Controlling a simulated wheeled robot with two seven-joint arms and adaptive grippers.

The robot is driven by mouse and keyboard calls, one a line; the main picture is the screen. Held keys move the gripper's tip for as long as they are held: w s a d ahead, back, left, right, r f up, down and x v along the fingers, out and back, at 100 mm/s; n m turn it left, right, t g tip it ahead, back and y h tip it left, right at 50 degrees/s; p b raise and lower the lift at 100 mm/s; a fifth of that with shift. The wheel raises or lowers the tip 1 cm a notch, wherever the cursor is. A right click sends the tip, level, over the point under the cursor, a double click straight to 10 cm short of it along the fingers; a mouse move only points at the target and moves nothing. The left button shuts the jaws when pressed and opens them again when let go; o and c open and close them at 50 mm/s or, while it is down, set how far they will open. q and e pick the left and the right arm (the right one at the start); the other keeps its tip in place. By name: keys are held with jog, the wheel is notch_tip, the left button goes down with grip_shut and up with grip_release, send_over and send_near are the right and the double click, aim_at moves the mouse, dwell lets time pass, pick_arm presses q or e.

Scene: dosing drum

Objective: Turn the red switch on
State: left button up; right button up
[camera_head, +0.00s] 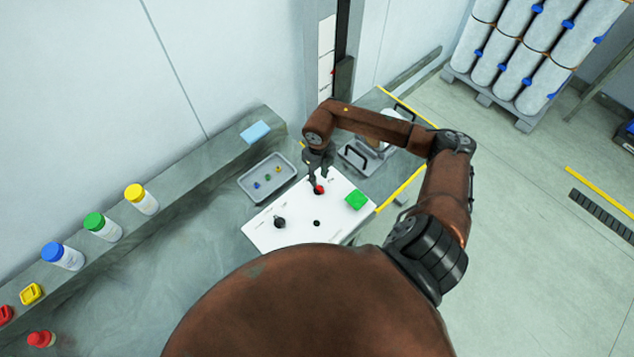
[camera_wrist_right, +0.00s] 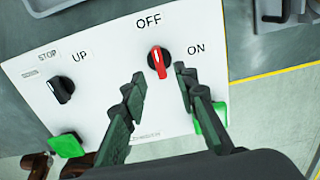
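The red switch (camera_head: 319,190) is a rotary knob on a white panel (camera_head: 257,232). In the right wrist view the red switch (camera_wrist_right: 158,61) has its handle lined up roughly toward the OFF label (camera_wrist_right: 149,21), with the ON label (camera_wrist_right: 196,48) to its right. My right gripper (camera_head: 317,180) is at the switch in the head view. In the wrist view my right gripper (camera_wrist_right: 160,79) is open, one finger on each side below the knob, with a visible gap between them and nothing held. Contact with the knob is not visible. My left gripper is not in view.
A black knob (camera_wrist_right: 62,89) with STOP and UP labels is on the panel's left. A green block-like part (camera_head: 357,201) is at its right. A grey tray (camera_head: 250,189) stands behind the panel. Colour-lidded jars (camera_head: 103,226) line the wall at left.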

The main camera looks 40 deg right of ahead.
aim_at(319, 186)
notch_tip(319, 186, down, 6)
jog(key=shift+s+r+p, duration=0.1)
jog(key=shift+p, duration=0.45)
jog(key=shift+c, duration=0.3)
grip_shut()
